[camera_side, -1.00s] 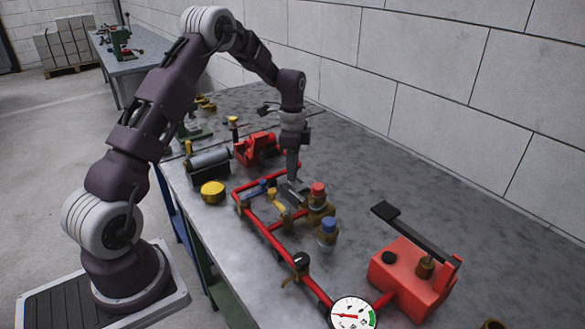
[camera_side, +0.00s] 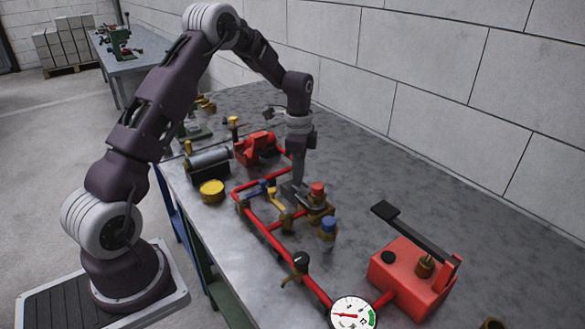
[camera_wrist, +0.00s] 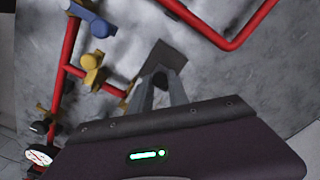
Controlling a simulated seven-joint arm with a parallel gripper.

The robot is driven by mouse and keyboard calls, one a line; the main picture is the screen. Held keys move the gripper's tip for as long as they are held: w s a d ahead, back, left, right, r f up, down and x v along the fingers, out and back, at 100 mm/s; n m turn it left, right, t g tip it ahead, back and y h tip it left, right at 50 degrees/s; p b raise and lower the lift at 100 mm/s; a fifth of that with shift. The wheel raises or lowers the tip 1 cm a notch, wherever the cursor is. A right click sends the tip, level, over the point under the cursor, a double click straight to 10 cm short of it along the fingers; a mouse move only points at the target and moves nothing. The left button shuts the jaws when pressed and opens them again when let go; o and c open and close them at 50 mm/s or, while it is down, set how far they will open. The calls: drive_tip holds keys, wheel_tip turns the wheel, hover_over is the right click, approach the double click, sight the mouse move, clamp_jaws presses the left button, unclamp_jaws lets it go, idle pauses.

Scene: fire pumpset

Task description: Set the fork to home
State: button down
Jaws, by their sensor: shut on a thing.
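The fork appears to be the flat dark grey plate (camera_side: 289,189) low over the bench beside the red-capped brass fitting (camera_side: 317,191). It also shows in the wrist view (camera_wrist: 172,53) beyond my fingertips. My gripper (camera_side: 298,182) points down and is shut on the fork; in the wrist view the fingers (camera_wrist: 158,90) close around its dark end. The fork's edge overlaps the fitting's base in the side view; I cannot tell whether they touch. The prongs are not clearly visible.
Red pipework (camera_side: 262,228) with yellow (camera_side: 276,199) and blue handles lies close on the left. A blue-capped fitting (camera_side: 328,230), a gauge (camera_side: 353,313) and a red hand pump (camera_side: 408,277) stand nearer the camera. The bench toward the wall is clear.

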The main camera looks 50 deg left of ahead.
drive_tip(key=shift+d, duration=1.05)
drive_tip(key=c, duration=1.3)
unclamp_jaws()
drive_tip(key=shift+o, duration=0.2)
